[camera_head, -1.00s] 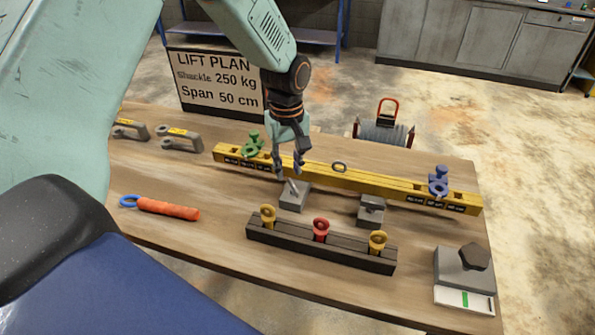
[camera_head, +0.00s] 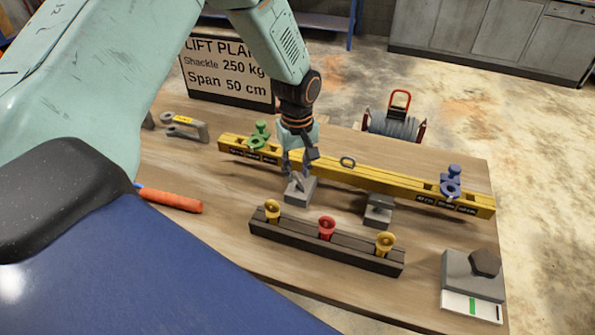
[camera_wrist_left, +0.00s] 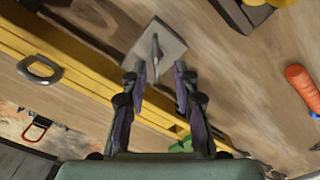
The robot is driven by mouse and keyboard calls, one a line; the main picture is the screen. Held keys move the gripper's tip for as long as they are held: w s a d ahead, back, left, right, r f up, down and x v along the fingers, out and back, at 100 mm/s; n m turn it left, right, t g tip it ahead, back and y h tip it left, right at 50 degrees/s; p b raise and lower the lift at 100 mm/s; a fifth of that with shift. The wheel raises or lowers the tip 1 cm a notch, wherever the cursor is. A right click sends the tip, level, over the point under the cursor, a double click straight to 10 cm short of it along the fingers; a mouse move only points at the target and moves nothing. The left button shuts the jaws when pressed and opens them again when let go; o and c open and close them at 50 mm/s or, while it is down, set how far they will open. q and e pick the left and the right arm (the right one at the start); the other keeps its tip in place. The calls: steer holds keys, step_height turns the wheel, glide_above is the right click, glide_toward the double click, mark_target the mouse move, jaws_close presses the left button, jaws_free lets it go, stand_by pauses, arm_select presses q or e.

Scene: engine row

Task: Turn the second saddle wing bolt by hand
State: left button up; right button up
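Two grey saddle blocks stand on the wooden table in front of the yellow beam (camera_head: 400,183). The left saddle (camera_head: 305,194) has a grey wing bolt on top; the right saddle (camera_head: 378,212) stands apart from it. My left gripper (camera_head: 300,172) points down over the left saddle. In the wrist view its fingers (camera_wrist_left: 160,75) are apart, with the upright wing bolt (camera_wrist_left: 155,47) at or just beyond the gap between the tips. Contact with the bolt cannot be told. My right gripper is not in view.
The beam carries a green shackle (camera_head: 260,135) and a blue one (camera_head: 451,184). A grey box with a dark knob (camera_head: 485,263) is at front right. An orange-handled tool (camera_head: 172,199) lies left.

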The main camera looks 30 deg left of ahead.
arm_select(q)
steer(key=shift+w+d+f, duration=0.1)
steer(key=shift+w+f, duration=0.2)
steer(key=shift+f, duration=0.3)
steer(key=shift+w+f, duration=0.25)
steer(key=shift+f, duration=0.3)
steer(key=shift+s+r, duration=0.3)
steer(key=shift+s, duration=0.25)
steer(key=shift+c, duration=1)
steer(key=shift+w+f, duration=0.25)
steer(key=shift+w, duration=0.25)
jaws_close()
steer(key=shift+s+r, duration=0.15)
steer(key=shift+s, duration=0.1)
steer(key=shift+w, duration=0.1)
